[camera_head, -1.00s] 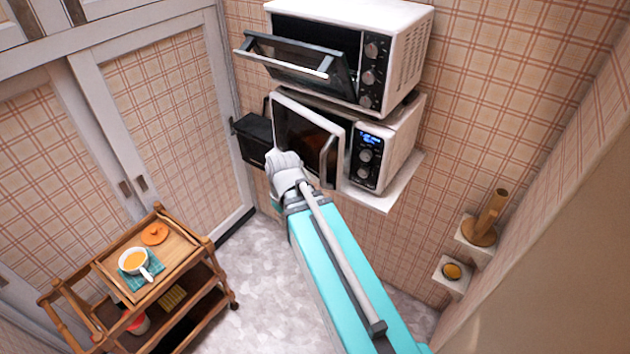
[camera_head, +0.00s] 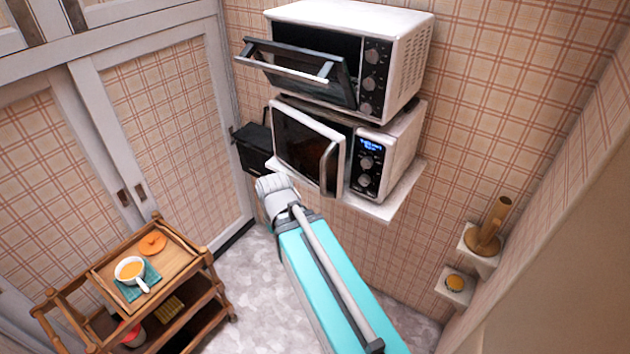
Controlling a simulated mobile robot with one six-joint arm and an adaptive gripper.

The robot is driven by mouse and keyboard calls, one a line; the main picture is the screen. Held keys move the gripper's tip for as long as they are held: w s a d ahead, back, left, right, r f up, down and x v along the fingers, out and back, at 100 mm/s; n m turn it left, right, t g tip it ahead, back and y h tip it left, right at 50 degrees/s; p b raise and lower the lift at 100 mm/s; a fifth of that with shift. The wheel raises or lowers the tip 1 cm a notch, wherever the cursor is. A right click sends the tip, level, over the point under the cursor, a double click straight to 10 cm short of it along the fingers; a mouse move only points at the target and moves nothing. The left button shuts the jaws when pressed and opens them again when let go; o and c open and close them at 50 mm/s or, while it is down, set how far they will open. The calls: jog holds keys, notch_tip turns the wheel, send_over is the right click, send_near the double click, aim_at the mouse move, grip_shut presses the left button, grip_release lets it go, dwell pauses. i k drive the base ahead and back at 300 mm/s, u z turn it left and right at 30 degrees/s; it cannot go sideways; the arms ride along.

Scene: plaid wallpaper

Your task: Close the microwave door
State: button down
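The white microwave (camera_head: 385,168) sits on a white wall shelf below a toaster oven. Its door (camera_head: 308,150) stands partly open, swung out on its left side hinge. The dark vertical door handle (camera_head: 329,168) is at the door's free right edge. My arm, teal and grey, reaches up from the bottom of the view. Its end, my gripper (camera_head: 270,184), is below and left of the door, apparently apart from it. The fingers are hidden by the wrist, so I cannot see whether they are open or shut.
The toaster oven (camera_head: 405,60) above has its door (camera_head: 300,70) folded down, jutting out over the microwave. A black box (camera_head: 254,146) is left of the microwave. A wooden cart (camera_head: 190,262) stands at lower left. Small wall shelves (camera_head: 455,290) are at right. The floor between is clear.

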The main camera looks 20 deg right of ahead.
aim_at(322, 165)
jog(key=u, duration=0.85)
jog(key=k, duration=0.85)
jog(key=z, duration=0.5)
jog(key=i, duration=0.5)
